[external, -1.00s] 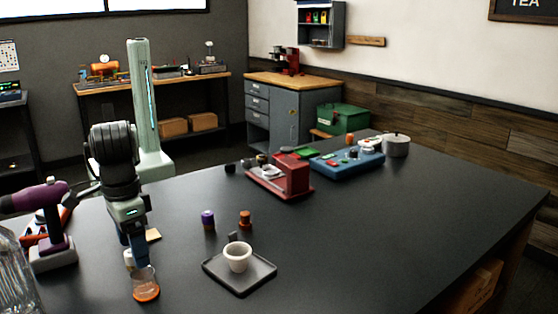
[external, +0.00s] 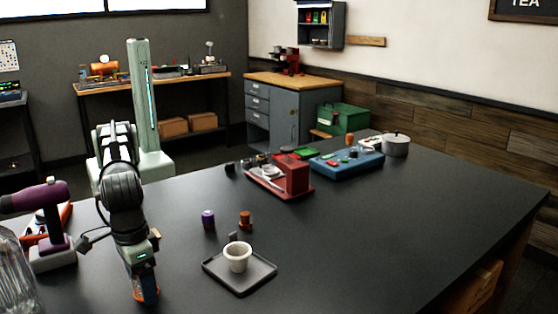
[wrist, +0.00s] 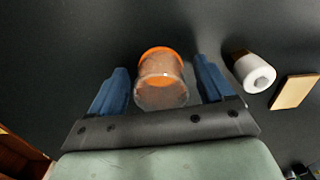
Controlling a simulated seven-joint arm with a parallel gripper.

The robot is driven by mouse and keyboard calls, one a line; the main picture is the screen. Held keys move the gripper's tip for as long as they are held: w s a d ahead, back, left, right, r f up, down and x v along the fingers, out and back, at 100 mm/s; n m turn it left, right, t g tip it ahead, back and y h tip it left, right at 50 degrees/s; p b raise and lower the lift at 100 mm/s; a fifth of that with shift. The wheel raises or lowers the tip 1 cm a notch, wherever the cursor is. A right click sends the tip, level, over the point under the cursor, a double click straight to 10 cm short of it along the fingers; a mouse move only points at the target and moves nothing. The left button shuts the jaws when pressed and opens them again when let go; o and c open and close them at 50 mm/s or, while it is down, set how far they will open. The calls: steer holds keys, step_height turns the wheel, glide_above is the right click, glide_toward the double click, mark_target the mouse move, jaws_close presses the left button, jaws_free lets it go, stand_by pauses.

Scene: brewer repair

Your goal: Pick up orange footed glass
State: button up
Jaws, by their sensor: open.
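The orange footed glass (wrist: 162,80) is clear with an orange foot. In the wrist view it lies between the two blue fingers of my gripper (wrist: 164,88), with a gap on each side. My gripper is open. In the external view my gripper (external: 146,290) is low at the front left of the table and hides most of the glass; only a little orange shows around the fingers.
A white roll (wrist: 256,76) and a tan block (wrist: 294,92) lie close to the right finger in the wrist view. A black tray (external: 238,284) with a white cup (external: 238,257) is to the right. A purple drill (external: 48,220) stands at the left.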

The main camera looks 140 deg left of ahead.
steer(key=c, duration=1.1)
steer(key=shift+r, duration=0.1)
